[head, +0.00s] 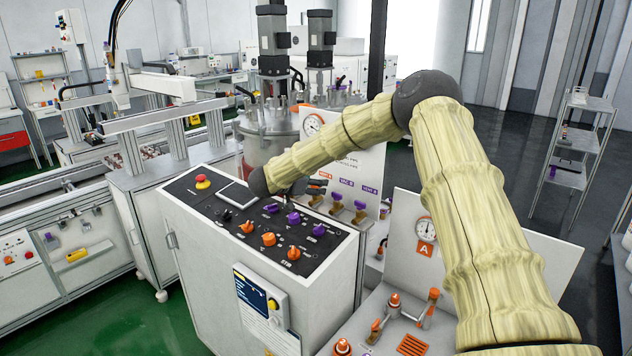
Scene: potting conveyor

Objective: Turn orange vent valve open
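Several valves with orange parts are in view, and I cannot tell for sure which is the vent valve. At the front right, below the white panel marked A (396,238), a brass valve with an orange handle (434,296) stands beside an orange-topped fitting (393,302); a smaller brass valve with an orange part (375,327) is in front of them. Behind the console, under an orange label, is another brass valve (315,201), beside two purple-handled valves (337,203). My arm arches over from the right to a dark wrist joint above the console; my gripper is not visible.
The white control console (205,268) has a black top with orange and purple knobs and a red button (202,181). A steel tank (270,128) stands behind it. A conveyor frame is at left, a shelf cart (583,145) at right. Green floor (110,318) is clear at lower left.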

